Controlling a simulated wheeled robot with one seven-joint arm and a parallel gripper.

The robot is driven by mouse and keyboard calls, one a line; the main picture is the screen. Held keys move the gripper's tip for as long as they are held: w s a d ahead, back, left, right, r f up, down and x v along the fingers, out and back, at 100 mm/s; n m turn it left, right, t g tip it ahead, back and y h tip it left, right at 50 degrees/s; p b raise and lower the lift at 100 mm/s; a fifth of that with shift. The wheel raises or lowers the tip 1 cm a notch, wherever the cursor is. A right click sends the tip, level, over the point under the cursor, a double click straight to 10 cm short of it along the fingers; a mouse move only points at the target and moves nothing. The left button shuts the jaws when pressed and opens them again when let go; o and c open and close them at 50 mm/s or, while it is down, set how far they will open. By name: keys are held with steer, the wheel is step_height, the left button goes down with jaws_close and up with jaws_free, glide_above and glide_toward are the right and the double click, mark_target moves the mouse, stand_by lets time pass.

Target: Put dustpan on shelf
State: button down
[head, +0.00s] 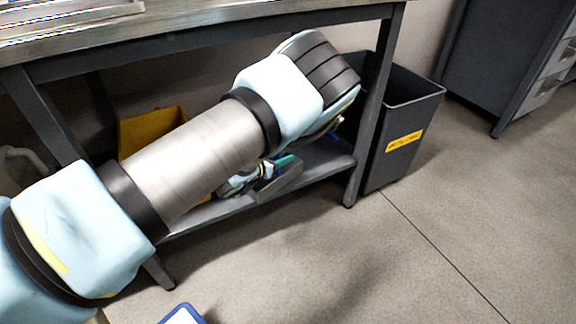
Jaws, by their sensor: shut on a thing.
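The shelf (212,212) is the low grey board under the workbench, seen between its dark legs. My arm crosses in front of it from lower left to upper right and hides much of it. My gripper (264,171) shows small and partly covered beneath the arm, at the shelf's front edge. It is shut on a grey piece that looks like the dustpan (282,182). This piece lies at or just over the shelf's front edge; I cannot tell whether it touches the board. A small teal part (286,162) shows beside the gripper.
A yellow bin (140,128) stands on the shelf's left part, partly behind my arm. The workbench top (200,32) is above. A dark grey waste bin (405,140) with a yellow label stands right of the bench. A blue-edged object (182,314) is at the bottom. Floor at right is clear.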

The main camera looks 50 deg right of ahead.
steer(key=w+d, duration=0.1)
steer(key=w, duration=0.1)
steer(key=w+b, duration=0.1)
steer(key=w, duration=0.1)
steer(key=w+d+b, duration=0.1)
steer(key=w, duration=0.2)
steer(key=shift+d+f, duration=0.35)
steer(key=w+f+b, duration=0.1)
steer(key=w+d+f+b, duration=0.1)
steer(key=w, duration=0.1)
steer(key=w+d+f+b, duration=0.1)
steer(key=w+b, duration=0.1)
steer(key=shift+f, duration=0.1)
steer(key=shift+f+b, duration=0.4)
steer(key=shift+f, duration=0.25)
steer(key=c, duration=0.6)
jaws_free()
steer(key=shift+a+f, duration=0.1)
steer(key=shift+f, duration=0.05)
